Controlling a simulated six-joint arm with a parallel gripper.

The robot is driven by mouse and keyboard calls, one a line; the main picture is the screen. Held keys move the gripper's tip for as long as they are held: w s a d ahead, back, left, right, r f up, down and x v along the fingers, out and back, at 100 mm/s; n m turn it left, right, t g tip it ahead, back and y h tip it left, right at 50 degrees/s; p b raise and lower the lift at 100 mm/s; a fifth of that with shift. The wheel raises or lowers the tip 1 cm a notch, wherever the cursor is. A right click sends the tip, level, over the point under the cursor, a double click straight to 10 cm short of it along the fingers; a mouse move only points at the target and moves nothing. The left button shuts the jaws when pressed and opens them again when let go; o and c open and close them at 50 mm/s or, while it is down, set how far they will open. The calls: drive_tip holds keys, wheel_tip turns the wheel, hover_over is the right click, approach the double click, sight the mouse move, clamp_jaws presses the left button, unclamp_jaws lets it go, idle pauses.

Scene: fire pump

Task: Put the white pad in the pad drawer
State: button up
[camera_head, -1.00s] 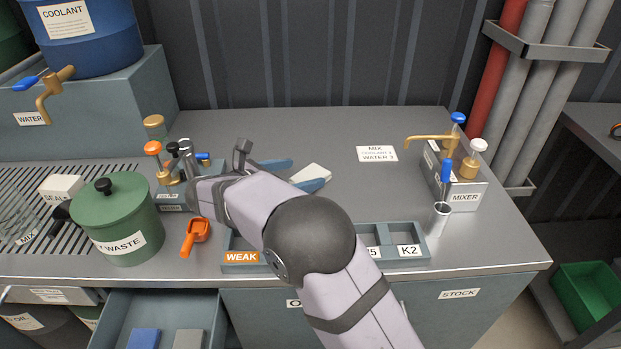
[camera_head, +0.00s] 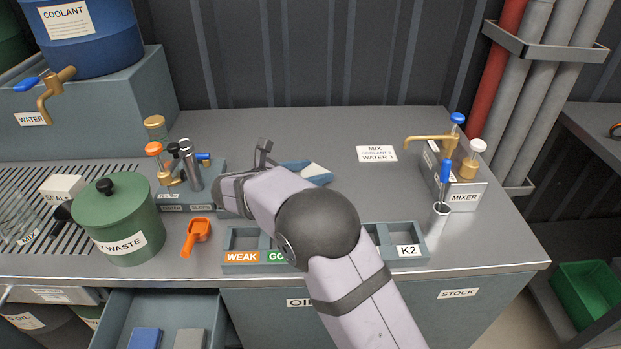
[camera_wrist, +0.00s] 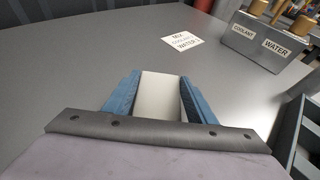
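The white pad (camera_wrist: 160,98) lies between the two blue fingers of my gripper (camera_wrist: 160,96) in the wrist view. It fills nearly the whole gap, and the fingers look closed against its sides. In the head view the white pad (camera_head: 314,170) shows as a pale strip between the blue fingers, at or just above the bench top; I cannot tell any lift. An open drawer (camera_head: 170,308) at the lower left holds a blue pad (camera_head: 145,338) and a grey pad (camera_head: 189,339). The drawer's front is cut off by the frame.
A divided tray (camera_head: 242,238) stands at the bench front, partly hidden by my arm. An orange scoop (camera_head: 197,235) and a green waste pot (camera_head: 122,222) are left of it. A pump block (camera_head: 190,190) stands behind them.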

drive_tip(key=shift+c, duration=1.2)
drive_tip(key=shift+r, duration=0.1)
wheel_tip(320, 180, up, 10)
wheel_tip(320, 180, up, 16)
drive_tip(key=f+p, duration=0.1)
drive_tip(key=p, duration=1.5)
hover_over(312, 174)
drive_tip(key=shift+r, duration=0.2)
drive_tip(key=shift+f+b, duration=4.15)
drive_tip(key=shift+f, duration=8.5)
